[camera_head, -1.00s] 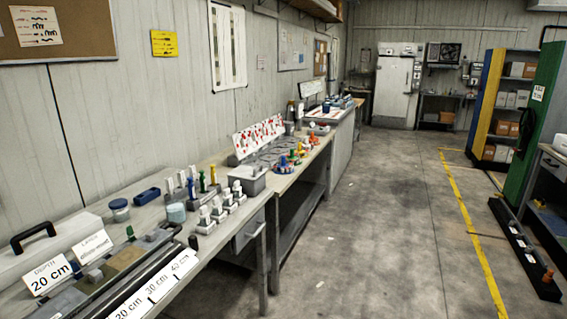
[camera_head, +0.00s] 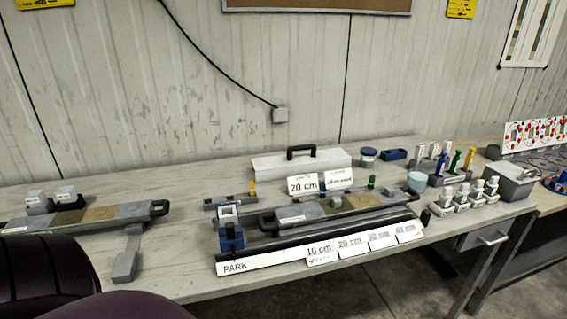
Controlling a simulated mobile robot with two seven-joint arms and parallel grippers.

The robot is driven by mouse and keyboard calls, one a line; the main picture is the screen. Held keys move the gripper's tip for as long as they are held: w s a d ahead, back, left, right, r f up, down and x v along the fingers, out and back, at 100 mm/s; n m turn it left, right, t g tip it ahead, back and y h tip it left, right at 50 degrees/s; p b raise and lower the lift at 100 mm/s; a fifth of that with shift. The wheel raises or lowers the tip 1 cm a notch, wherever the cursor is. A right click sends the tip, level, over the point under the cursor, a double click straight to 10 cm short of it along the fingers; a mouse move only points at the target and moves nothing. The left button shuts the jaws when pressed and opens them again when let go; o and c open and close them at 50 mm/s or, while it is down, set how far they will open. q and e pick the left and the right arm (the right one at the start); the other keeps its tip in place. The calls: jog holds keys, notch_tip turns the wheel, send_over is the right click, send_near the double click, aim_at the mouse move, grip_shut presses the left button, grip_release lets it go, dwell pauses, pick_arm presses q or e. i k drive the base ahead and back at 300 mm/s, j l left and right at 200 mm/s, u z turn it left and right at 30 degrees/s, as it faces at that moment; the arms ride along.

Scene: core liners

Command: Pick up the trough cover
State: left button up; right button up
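The trough cover appears to be the long pale grey block with a black handle on top (camera_head: 265,168). It lies at the back of the bench near the wall, behind the signs. In front of it is a long grey trough (camera_head: 262,222) holding a row of grey and brown core sections. Small "20 cm" and lithology signs (camera_head: 302,185) stand between the two and hide part of the cover's front. Neither of my grippers is in view.
A second core tray (camera_head: 135,210) lies on the left of the bench (camera_head: 185,260). A black rail with a white "PARK" and length-label strip (camera_head: 262,262) runs along the front edge. Jars, coloured bottles and a grey bin (camera_head: 512,180) stand to the right.

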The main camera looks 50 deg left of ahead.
aim_at(278, 168)
jog(key=u, duration=1.4)
jog(key=i+l, duration=0.1)
jog(key=l, duration=0.2)
jog(key=i+l, duration=0.1)
jog(key=l, duration=0.25)
jog(key=i+l+u, duration=0.1)
jog(key=u, duration=0.3)
jog(key=l+u, duration=0.3)
jog(key=u, duration=0.15)
